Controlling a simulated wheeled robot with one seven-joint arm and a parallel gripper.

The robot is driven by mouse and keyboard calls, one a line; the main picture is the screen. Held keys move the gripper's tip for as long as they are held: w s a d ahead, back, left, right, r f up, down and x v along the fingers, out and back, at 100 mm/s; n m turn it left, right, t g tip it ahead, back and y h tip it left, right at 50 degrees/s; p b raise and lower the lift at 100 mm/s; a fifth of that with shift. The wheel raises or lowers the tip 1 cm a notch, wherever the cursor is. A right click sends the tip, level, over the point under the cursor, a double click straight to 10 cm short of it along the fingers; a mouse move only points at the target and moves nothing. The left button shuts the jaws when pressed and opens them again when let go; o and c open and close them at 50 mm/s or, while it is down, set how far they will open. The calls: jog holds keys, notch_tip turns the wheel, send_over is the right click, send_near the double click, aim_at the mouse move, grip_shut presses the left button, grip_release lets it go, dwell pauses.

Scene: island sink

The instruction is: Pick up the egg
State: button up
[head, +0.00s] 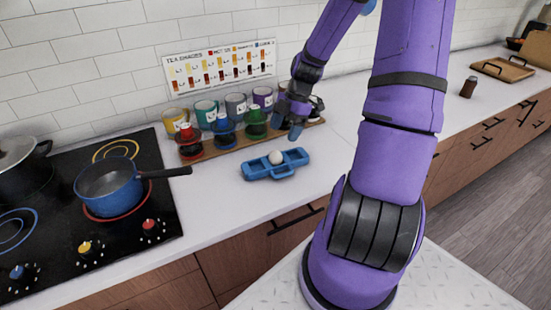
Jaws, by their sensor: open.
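A white egg (276,157) rests in a blue tray (258,173) on the white countertop, in the head view. The tray lies near the counter's front edge, right of the stove. My gripper (291,132) hangs above the counter just behind and to the right of the egg, apart from it. Its blue fingertips point down, and it is open and empty.
A wooden board (200,153) behind the tray holds red, blue and green items, with several mugs (206,110) behind them. A blue saucepan (108,187) sits on the black stove (150,205), its handle pointing toward the tray. The counter is clear right of the tray.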

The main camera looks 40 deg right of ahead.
aim_at(277, 151)
jog(key=x, duration=0.8)
jog(key=shift+d, duration=0.1)
jog(key=c, duration=0.7)
